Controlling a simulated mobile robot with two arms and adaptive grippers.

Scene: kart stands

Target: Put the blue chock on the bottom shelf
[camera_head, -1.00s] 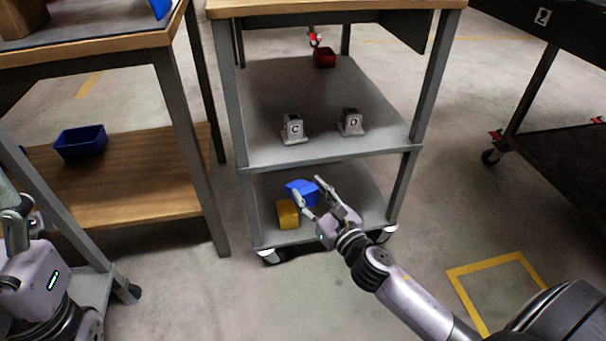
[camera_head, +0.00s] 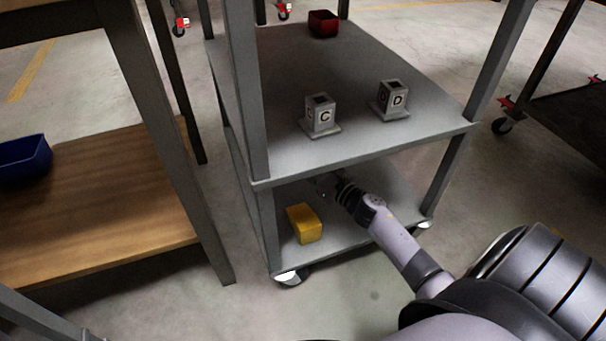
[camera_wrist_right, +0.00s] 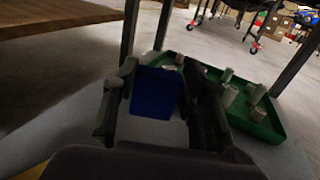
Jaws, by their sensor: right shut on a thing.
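The blue chock (camera_wrist_right: 155,95) shows in the right wrist view between the two dark fingers of my right gripper (camera_wrist_right: 160,78), which is shut on it. In the head view my right gripper (camera_head: 326,184) reaches in over the bottom shelf (camera_head: 345,237) of the grey cart. The middle shelf's front edge partly hides it there, and the blue chock is hidden. I cannot tell whether the chock touches the shelf. My left gripper is out of view.
A yellow block (camera_head: 304,224) sits on the bottom shelf, left of my right arm. A green tray (camera_wrist_right: 270,124) with several grey cylinders lies beyond the gripper. The middle shelf (camera_head: 350,65) above holds stands C (camera_head: 321,117) and D (camera_head: 391,100) and a red bin (camera_head: 323,23).

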